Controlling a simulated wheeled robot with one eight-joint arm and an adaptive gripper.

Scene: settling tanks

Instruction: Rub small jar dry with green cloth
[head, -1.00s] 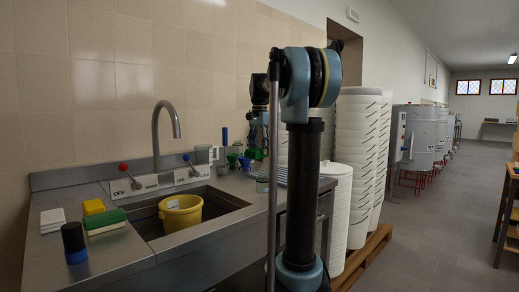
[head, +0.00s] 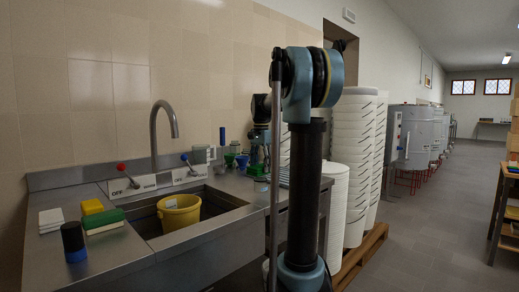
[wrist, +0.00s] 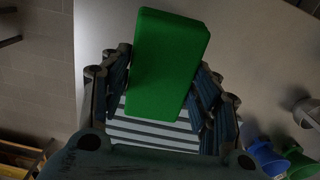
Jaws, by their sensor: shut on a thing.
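My gripper (head: 258,158) is over the steel counter to the right of the sink. In the wrist view it (wrist: 163,100) is shut on a green block-shaped thing, which I take to be the folded green cloth (wrist: 168,62). The cloth sits between the finger pads and sticks out beyond them. A small grey round thing, likely the small jar (head: 262,185), stands on the counter just below the gripper in the head view. I cannot make it out surely in the wrist view, and the cloth hides part of the counter there.
The sink holds a yellow bucket (head: 179,212), with a tap (head: 158,130) behind it. Blue and green funnels (head: 242,161) stand close left of the gripper. Sponges (head: 103,221), white tiles and a dark bottle (head: 73,242) are at left. Stacked white tubs (head: 352,150) stand at right.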

